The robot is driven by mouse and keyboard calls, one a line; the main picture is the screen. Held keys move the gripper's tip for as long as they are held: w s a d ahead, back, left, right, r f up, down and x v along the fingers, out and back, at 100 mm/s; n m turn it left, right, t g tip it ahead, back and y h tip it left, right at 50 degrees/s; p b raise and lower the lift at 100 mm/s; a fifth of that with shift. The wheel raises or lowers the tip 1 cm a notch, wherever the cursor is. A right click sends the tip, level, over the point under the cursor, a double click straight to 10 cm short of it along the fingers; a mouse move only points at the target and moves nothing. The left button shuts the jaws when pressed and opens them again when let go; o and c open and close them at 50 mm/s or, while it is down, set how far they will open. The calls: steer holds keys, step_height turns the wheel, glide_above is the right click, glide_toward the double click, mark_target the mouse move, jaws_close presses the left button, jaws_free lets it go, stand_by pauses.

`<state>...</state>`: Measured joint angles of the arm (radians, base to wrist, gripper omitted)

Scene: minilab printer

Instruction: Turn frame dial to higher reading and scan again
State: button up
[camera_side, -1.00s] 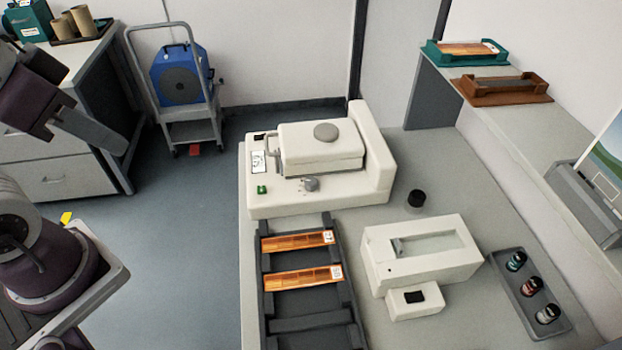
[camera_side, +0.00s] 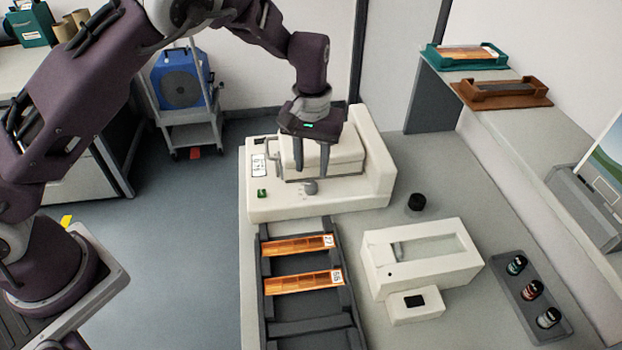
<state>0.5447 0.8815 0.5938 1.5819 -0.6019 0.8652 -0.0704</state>
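The white scanner (camera_side: 370,190) stands at the back of the bench, with a green button (camera_side: 262,194) on its front left and a small label panel (camera_side: 259,165) above it. The grey dial (camera_side: 311,187) sits on its front face; its reading is too small to tell. My gripper (camera_side: 311,172) points down over the scanner, just above the dial, with its two fingers apart and nothing between them. I cannot tell whether a finger touches the dial. The gripper hides part of the scanner lid.
A dark rack (camera_side: 304,308) with two orange film strips (camera_side: 298,244) lies in front of the scanner. A white device (camera_side: 424,253), a black cap (camera_side: 416,202) and a tray of several bottles (camera_side: 520,308) are to the right. A shelf with teal (camera_side: 466,64) and brown trays (camera_side: 502,99) stands at back right.

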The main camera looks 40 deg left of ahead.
mark_target(311, 184)
step_height(311, 184, down, 5)
steer(key=shift+f, duration=0.2)
steer(key=shift+c, duration=0.3)
jaws_close()
steer(key=shift+n, duration=0.4)
steer(key=n, duration=0.5)
steer(key=shift+r+n, duration=0.1)
steer(key=shift+n, duration=0.3)
